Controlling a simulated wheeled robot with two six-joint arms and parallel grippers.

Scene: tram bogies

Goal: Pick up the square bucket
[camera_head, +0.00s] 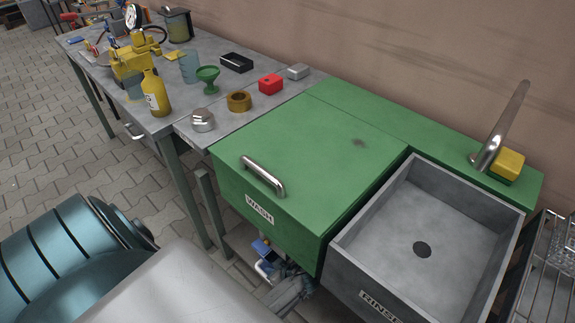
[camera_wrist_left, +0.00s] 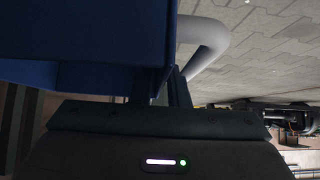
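A blue, flat-sided thing (camera_wrist_left: 85,40), probably the square bucket, fills the upper left of the left wrist view, very close to the camera. A small blue patch (camera_head: 262,247) shows below the green wash unit in the head view. A thick pale curved bar (camera_wrist_left: 208,38) runs down to my left gripper (camera_wrist_left: 163,92); I cannot tell whether it belongs to the blue thing. In the head view my left gripper (camera_head: 275,272) is low beneath the wash unit, partly hidden. Its fingertips are dark and overlapped, so its grip is unclear. My right gripper is not in view.
The green wash unit (camera_head: 310,150) with a metal handle overhangs my left gripper. A grey rinse sink (camera_head: 385,240) stands to the right, and a wire rack (camera_head: 550,270) beyond it. A grey workbench (camera_head: 200,135) with several items extends to the left. Paving (camera_head: 60,140) is open at left.

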